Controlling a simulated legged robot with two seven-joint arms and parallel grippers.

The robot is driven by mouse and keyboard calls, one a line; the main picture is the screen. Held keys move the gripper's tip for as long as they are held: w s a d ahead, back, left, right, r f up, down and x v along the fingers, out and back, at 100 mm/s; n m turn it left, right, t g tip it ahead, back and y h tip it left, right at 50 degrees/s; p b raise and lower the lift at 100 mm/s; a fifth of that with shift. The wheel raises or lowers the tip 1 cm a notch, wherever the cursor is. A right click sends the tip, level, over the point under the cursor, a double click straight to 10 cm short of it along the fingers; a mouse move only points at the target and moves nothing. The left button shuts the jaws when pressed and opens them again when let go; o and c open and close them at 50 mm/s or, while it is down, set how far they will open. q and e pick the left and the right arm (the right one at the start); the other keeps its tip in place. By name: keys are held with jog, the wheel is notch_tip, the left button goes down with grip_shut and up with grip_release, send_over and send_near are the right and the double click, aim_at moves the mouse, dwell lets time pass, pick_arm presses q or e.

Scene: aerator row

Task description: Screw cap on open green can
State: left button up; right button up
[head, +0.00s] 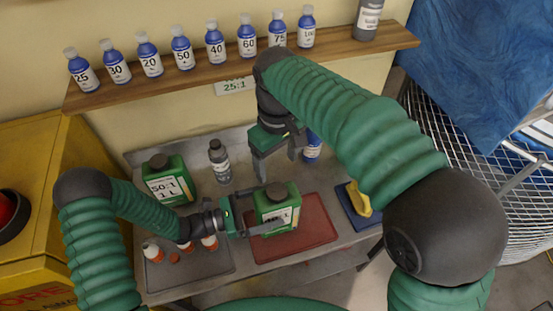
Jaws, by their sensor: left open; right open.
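A green can (270,214) with a white label stands upright on the red mat (318,235). A dark round top shows on it; I cannot tell whether this is a cap or an opening. A second green can (178,187), labelled 50:1 1 L, stands behind left with a dark cap (158,161). My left gripper (256,217) is open at the left side of the can on the mat, one finger reaching across its front. Contact is unclear. My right gripper (278,165) is open and empty, pointing down above and behind that can.
A grey bottle (219,163) and a blue bottle (312,148) stand at the back of the bench. A yellow object (358,200) lies on a blue mat. A shelf (345,48) holds several numbered blue bottles.

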pick_arm(q)
jog(key=v, duration=0.4)
jog(key=shift+s+a+b, duration=0.1)
jog(key=shift+a+b, duration=0.25)
jog(key=shift+d, duration=0.1)
